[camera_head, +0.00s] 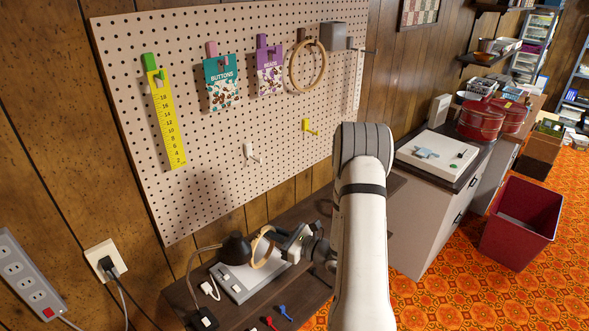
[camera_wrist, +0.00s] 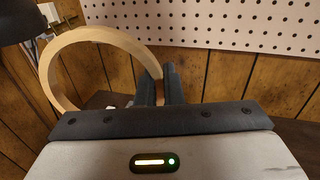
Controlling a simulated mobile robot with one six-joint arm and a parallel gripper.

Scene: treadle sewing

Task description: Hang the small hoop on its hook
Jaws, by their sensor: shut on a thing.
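The small hoop (camera_head: 254,250), a pale wooden ring, is held upright above the table in the head view. It also fills the left of the wrist view (camera_wrist: 98,34), where its right end runs between the fingers. My gripper (camera_head: 277,238) is shut on the hoop's rim; its dark fingers show in the wrist view (camera_wrist: 161,82). The hoop is below and apart from the pegboard (camera_head: 215,140). Empty hooks on the board are a yellow one (camera_head: 309,127) and a white one (camera_head: 250,153). Which one is the small hoop's hook, I cannot tell.
A larger wooden hoop (camera_head: 293,73), a buttons packet (camera_head: 220,80), a beads packet (camera_head: 269,73) and a yellow ruler (camera_head: 165,120) hang on the board. A dark lamp (camera_head: 236,249) stands close beside the held hoop. The board's lower middle is mostly clear.

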